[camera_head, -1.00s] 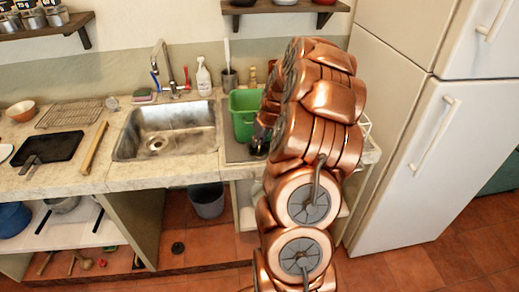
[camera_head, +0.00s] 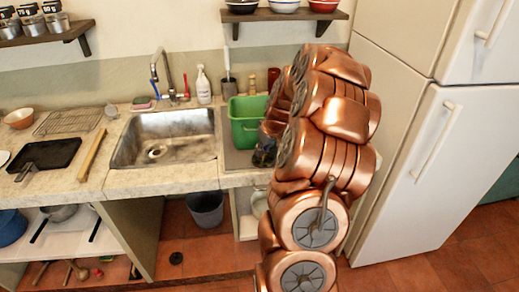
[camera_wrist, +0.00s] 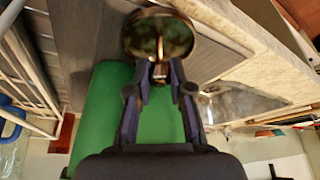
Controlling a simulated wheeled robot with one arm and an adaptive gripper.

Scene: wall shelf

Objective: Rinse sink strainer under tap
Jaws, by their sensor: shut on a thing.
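The sink strainer (camera_wrist: 145,38), a round dark brass-coloured dish with an upright stem, shows at the top of the wrist view. My gripper (camera_wrist: 160,73) is shut on its stem. In the head view my gripper (camera_head: 265,152) is a dark shape at the front right of the green tub, largely behind my copper arm; the strainer cannot be made out there. The metal sink (camera_head: 185,145) lies left of my gripper, with a drain hole in its floor. The tap (camera_head: 170,62) rises behind the sink; I cannot make out any running water.
The green tub (camera_head: 245,128) stands on the grey drainboard right of the sink, close below my gripper in the wrist view. A spray bottle (camera_head: 203,88) stands behind the sink. The fridge (camera_head: 430,160) stands right.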

